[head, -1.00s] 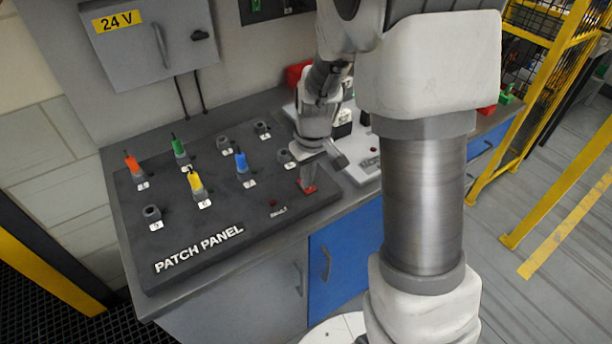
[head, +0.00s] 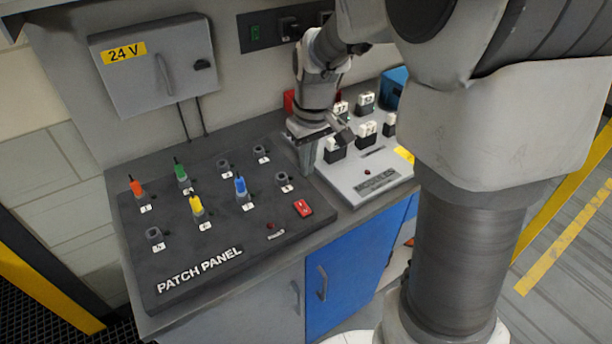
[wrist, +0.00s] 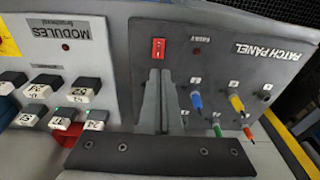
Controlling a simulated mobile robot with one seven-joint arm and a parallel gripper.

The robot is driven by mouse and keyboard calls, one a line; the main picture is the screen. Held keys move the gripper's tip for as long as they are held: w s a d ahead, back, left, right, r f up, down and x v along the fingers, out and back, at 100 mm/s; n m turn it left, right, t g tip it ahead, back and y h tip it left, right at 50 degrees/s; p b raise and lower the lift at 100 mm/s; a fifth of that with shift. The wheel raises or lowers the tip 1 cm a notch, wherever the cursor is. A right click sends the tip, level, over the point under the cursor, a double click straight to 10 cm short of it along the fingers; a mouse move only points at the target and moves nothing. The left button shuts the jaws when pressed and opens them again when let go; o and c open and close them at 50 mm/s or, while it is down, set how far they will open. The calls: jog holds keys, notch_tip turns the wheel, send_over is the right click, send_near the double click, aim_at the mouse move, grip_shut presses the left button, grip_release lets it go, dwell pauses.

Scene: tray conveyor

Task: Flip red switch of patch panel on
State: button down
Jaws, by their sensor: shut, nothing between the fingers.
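The red switch (head: 303,208) sits at the right front corner of the dark patch panel (head: 225,230). It also shows in the wrist view (wrist: 158,48), just beyond my fingertips and not covered by them. Which way its rocker is tipped is too small to tell. My gripper (head: 306,170) is shut and empty, pointing down behind the switch near the panel's right edge, apart from the switch. The shut fingers also show in the wrist view (wrist: 160,75). A small dark red lamp (head: 269,226) is beside the switch and looks unlit.
Orange, green, yellow and blue plugs (head: 240,187) stand in the panel's sockets; other sockets are empty. A pale modules board (head: 365,190) with several numbered blocks is close on the right. A grey 24 V box (head: 150,70) hangs on the wall behind.

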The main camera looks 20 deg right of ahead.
jog(key=shift+r, duration=0.35)
jog(key=m+p, duration=0.1)
jog(key=m, duration=0.5)
jog(key=w+m+p, duration=0.1)
jog(key=m, duration=0.5)
jog(key=m+p, duration=0.2)
jog(key=m, duration=0.4)
jog(key=shift+w+r, duration=0.1)
jog(key=shift+w, duration=0.15)
send_near(301, 204)
jog(key=f, duration=0.5)
jog(key=shift+w+a+f+b, duration=0.1)
jog(key=shift+w+f+b, duration=0.05)
jog(key=shift+w+b, duration=0.2)
jog(key=shift+w+f, duration=0.1)
jog(key=shift+f, duration=0.6)
